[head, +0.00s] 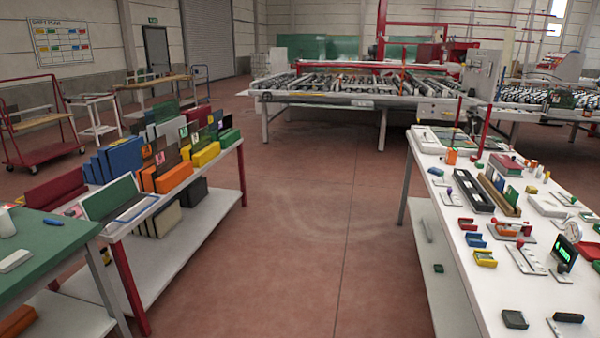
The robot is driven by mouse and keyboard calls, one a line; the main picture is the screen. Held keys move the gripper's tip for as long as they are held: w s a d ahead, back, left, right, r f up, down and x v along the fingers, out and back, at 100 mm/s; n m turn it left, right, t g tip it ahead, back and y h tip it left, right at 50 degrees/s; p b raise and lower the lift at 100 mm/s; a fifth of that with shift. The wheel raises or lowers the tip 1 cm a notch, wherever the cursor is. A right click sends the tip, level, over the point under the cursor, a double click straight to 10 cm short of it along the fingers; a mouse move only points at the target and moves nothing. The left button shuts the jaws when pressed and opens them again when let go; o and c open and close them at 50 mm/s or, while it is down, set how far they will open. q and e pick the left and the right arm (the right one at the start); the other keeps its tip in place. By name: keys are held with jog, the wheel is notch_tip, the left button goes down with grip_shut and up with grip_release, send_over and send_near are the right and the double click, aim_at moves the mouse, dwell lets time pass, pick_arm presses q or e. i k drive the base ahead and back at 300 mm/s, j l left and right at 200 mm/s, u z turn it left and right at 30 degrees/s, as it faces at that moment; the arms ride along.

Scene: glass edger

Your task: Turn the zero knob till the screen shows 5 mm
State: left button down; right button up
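A small dark screen (565,251) with a lit green readout stands at the right on the white bench. Its digits are too small to read. A round white-faced dial gauge (573,230) stands just behind it. I cannot pick out the zero knob for certain among the small parts around the screen. Neither of my grippers is in view.
The white bench (470,290) on the right is crowded with small fixtures, trays and coloured blocks. A rack (200,215) with coloured slabs and a green-topped table (40,255) stand left. Open red floor (320,220) lies between. A roller machine (350,95) stands behind.

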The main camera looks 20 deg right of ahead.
aim_at(561, 268)
jog(key=i+z, duration=0.15)
jog(key=z, duration=0.35)
jog(key=i+z, duration=0.15)
jog(key=z, duration=0.3)
jog(key=i+z, duration=0.2)
jog(key=z, duration=0.3)
jog(key=i+j+z, duration=0.1)
jog(key=z, duration=0.35)
jog(key=i+j+z, duration=0.1)
jog(key=j+z, duration=0.15)
jog(key=z, duration=0.25)
jog(key=i+j+z, duration=0.2)
jog(key=j, duration=0.15)
